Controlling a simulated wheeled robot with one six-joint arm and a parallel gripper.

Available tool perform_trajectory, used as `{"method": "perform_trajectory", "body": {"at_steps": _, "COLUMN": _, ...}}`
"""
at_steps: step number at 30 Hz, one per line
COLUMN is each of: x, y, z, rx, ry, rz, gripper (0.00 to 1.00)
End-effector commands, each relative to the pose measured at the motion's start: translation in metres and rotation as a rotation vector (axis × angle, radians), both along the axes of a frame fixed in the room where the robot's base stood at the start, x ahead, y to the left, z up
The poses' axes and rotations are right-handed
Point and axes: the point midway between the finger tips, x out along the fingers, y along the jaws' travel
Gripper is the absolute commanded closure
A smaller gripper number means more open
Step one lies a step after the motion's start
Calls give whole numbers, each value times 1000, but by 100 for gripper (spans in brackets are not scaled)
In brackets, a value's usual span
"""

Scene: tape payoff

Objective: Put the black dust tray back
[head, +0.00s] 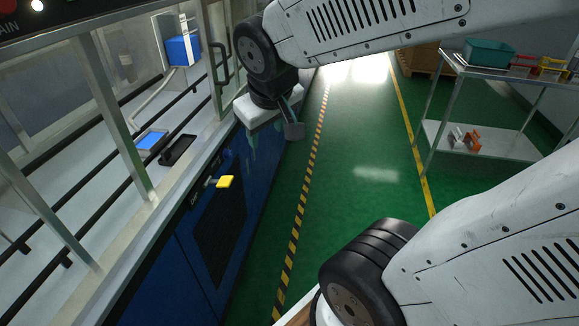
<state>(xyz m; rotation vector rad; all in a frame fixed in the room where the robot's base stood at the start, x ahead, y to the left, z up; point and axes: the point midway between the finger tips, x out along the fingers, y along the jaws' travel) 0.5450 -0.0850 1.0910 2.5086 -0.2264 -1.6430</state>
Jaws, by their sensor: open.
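A small black tray (177,150) lies on the pale ledge at the front of the machine on the left, beside a blue-topped flat piece (152,141). It appears to be the dust tray; I cannot tell whether it is seated in a slot. My gripper (274,137) hangs in front of the machine's blue cabinet, to the right of the tray and apart from it. Its jaws are open and I see nothing between them. Part of the gripper is dim against the dark cabinet.
A yellow tag or handle (226,182) sticks out from the blue cabinet front (195,240). Frame posts and black rails stand around the ledge, with a blue box (182,50) behind. A metal shelf cart (465,145) stands at right. The green floor between is clear.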

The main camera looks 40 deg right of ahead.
Motion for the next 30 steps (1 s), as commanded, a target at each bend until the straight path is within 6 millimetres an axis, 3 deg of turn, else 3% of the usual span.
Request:
{"method": "perform_trajectory", "body": {"at_steps": 1, "x": -27, "y": 11, "z": 4, "rx": 36, "ry": 50, "rz": -6, "gripper": 51}}
{"method": "perform_trajectory", "body": {"at_steps": 3, "x": -62, "y": 26, "z": 5, "rx": 91, "ry": 135, "rz": -8, "gripper": 51}}
{"method": "perform_trajectory", "body": {"at_steps": 6, "x": -98, "y": 42, "z": 7, "rx": 152, "ry": 223, "rz": 5, "gripper": 51}}
{"method": "perform_trajectory", "body": {"at_steps": 9, "x": -119, "y": 52, "z": 8, "rx": 187, "ry": 275, "rz": 17, "gripper": 51}}
{"method": "perform_trajectory", "body": {"at_steps": 13, "x": -126, "y": 55, "z": 9, "rx": 201, "ry": 297, "rz": 23, "gripper": 51}}
{"method": "perform_trajectory", "body": {"at_steps": 30, "x": -125, "y": 54, "z": 9, "rx": 198, "ry": 296, "rz": 21, "gripper": 51}}
